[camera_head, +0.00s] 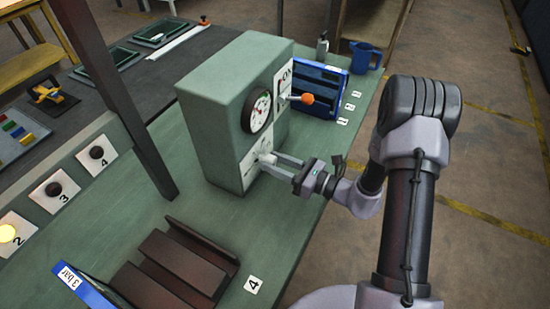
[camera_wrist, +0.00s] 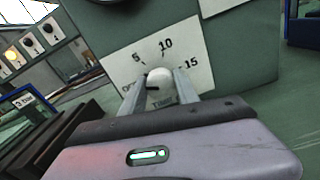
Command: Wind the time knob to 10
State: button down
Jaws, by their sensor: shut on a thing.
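The time knob (camera_wrist: 160,76) is a small pale round knob on a white dial plate (camera_wrist: 200,63). The plate has marks 5, 10 and 15 and partly hidden lettering. In the wrist view my gripper (camera_wrist: 160,84) has one finger on each side of the knob and is shut on it. In the head view the plate (camera_head: 248,164) is low on the front of a green box (camera_head: 215,125), and my gripper (camera_head: 273,161) reaches it from the right. I cannot tell which number the knob points to.
Above the knob are a round gauge (camera_head: 257,111) and a lever with an orange ball (camera_head: 307,98). A blue rack (camera_head: 322,88) and a blue mug (camera_head: 364,57) stand behind. Brown metal channels (camera_head: 172,268) lie in front, and a dark post (camera_head: 118,95) rises at the left.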

jog(key=m+p, duration=0.2)
jog(key=m, duration=0.2)
jog(key=shift+r+m+p, duration=0.1)
jog(key=shift+m+p, duration=0.3)
jog(key=m+p, duration=0.3)
jog(key=m, duration=0.2)
jog(key=shift+w+d, duration=0.1)
jog(key=m+p, duration=0.1)
jog(key=m, duration=0.3)
jog(key=shift+f+m+p, duration=0.2)
jog(key=shift+m+p, duration=0.15)
jog(key=shift+m, duration=0.05)
jog(key=shift+f+m+p, duration=0.15)
jog(key=shift+m+p, duration=0.4)
jog(key=shift+m, duration=1.75)
jog(key=c, duration=0.9)
grip_release()
